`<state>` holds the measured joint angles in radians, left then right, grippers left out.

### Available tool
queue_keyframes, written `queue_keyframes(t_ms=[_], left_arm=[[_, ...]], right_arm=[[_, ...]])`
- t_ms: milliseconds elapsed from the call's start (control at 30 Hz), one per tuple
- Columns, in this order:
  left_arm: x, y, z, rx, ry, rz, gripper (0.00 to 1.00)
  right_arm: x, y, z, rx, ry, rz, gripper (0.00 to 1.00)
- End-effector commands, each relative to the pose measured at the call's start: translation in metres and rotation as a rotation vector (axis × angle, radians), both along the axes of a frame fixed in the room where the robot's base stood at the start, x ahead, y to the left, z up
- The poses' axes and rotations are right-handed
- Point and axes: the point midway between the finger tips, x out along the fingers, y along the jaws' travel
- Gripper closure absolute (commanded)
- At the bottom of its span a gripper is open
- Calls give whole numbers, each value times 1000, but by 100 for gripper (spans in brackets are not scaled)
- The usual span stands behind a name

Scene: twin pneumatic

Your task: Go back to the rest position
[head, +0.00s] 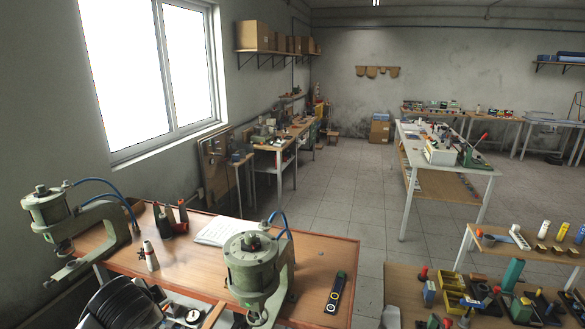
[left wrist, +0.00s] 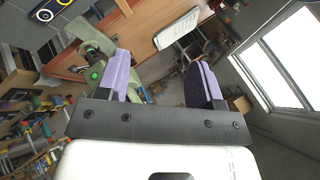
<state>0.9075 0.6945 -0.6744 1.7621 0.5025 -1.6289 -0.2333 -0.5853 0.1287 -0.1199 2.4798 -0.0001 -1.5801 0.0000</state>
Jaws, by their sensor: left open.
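My left gripper (left wrist: 160,78) shows in the left wrist view with its two purple fingers spread wide apart and nothing between them. Beyond the fingers are the wooden bench, a green press (left wrist: 97,50) behind the left finger and a white notebook (left wrist: 177,28) farther up. I cannot make out either gripper in the head view. My right gripper is in neither view.
In the head view, the wooden bench (head: 325,250) holds two green presses, one at left (head: 48,210) and one at right (head: 253,270), a notebook (head: 213,231), several bottles and a black tool (head: 335,292). A parts table (head: 400,283) stands at right. The tiled floor (head: 330,190) beyond is open.

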Motion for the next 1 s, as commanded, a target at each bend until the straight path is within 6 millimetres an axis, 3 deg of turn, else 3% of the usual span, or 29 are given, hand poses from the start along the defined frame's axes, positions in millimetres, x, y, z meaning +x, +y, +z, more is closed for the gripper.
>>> queue_keyframes(t_ms=[67,167,367,467,667,1000], left_arm=[[-8,-26,20,-58,-131,15,39],[-25,-52,31,-144,-260,37,39],[-77,-84,18,-300,-399,69,39],[-109,-90,-2,-362,-410,97,39],[-178,-90,-63,-475,-330,204,39],[-301,-91,-190,-561,14,414,39]], right_arm=[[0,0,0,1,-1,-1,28],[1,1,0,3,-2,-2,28],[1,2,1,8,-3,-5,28],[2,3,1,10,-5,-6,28],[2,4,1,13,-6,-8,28],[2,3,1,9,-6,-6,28]])
